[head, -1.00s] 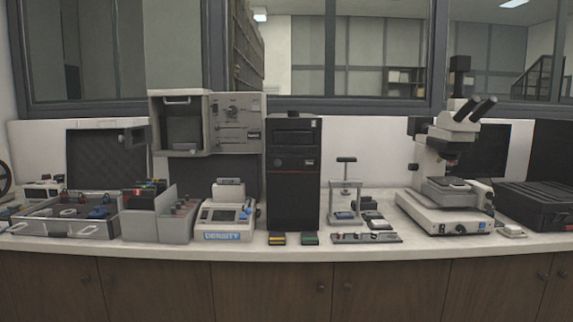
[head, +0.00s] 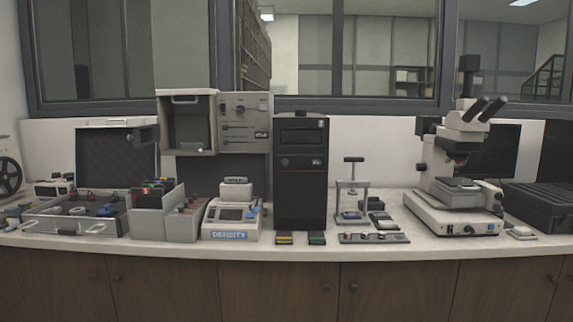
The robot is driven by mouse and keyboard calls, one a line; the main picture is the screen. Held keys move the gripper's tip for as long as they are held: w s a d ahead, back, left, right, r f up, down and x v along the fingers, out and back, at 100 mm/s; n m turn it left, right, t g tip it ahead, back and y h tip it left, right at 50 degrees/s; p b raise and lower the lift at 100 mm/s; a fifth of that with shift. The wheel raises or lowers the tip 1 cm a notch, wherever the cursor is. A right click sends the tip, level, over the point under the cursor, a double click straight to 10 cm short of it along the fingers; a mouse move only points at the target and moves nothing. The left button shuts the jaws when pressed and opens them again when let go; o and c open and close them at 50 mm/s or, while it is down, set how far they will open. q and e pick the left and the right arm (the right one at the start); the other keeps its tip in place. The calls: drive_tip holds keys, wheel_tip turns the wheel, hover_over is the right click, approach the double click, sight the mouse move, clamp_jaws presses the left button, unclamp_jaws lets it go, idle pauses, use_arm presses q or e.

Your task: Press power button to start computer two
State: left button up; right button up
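A black computer tower (head: 300,190) stands upright on the counter near the middle of the head view. Its front faces me, with a drive panel at the top and a small round button (head: 285,162) on the left of its front, below the panel. I cannot tell from its looks which computer number it is. Neither of my grippers shows in the head view.
The white counter (head: 270,250) carries a density meter (head: 231,220) left of the tower, a small hand press (head: 353,190) and a microscope (head: 455,190) to its right. Low blocks (head: 317,238) lie before the tower. An open case (head: 75,228) stands far left.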

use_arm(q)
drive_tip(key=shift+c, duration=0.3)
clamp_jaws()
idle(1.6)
